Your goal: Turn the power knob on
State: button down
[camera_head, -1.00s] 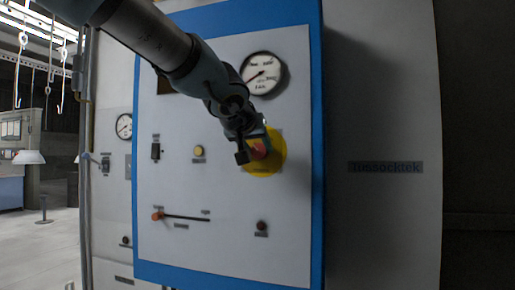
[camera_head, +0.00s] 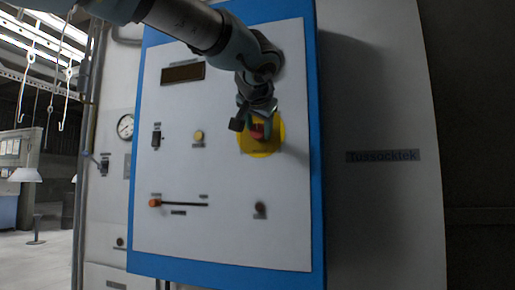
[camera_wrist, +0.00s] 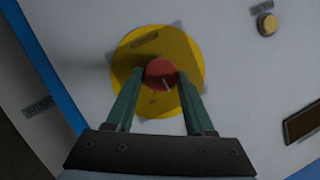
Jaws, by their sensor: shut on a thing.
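The red power knob (camera_head: 260,131) sits on a round yellow plate (camera_head: 262,148) at the right of the control panel. The knob also shows in the wrist view (camera_wrist: 161,73), with a small pale mark on its face. My gripper (camera_head: 257,127) reaches down from above to the knob. In the wrist view its two green fingers (camera_wrist: 160,85) are on either side of the red knob and shut on it. The label on the yellow plate is too small to read.
The white panel (camera_head: 225,230) has a blue frame. It bears a slider (camera_head: 180,204), a yellow button (camera_head: 198,135), a black switch (camera_head: 156,137), a dark display (camera_head: 183,72) and a dark red button (camera_head: 259,209). Hooks hang at the far left.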

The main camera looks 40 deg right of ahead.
jog(key=m+t+b, duration=0.1)
jog(key=m+b, duration=0.1)
jog(key=b, duration=0.1)
jog(key=f+m+t+b, duration=0.1)
jog(key=m+b, duration=0.1)
jog(key=b, duration=0.1)
jog(key=shift+s, duration=0.1)
jog(key=m+t+b, duration=0.1)
jog(key=m+b, duration=0.1)
jog(key=b, duration=0.1)
jog(key=shift+r+m+t, duration=0.1)
jog(key=shift+m+t, duration=0.2)
jog(key=shift+m, duration=0.1)
jog(key=shift+r+b, duration=0.1)
jog(key=shift+b, duration=0.2)
jog(key=shift+c, duration=1.4)
grip_release()
jog(key=shift+d, duration=0.1)
jog(key=shift+s, duration=0.1)
jog(key=b+v, duration=0.2)
jog(key=v, duration=0.8)
jog(key=shift+s+a, duration=0.25)
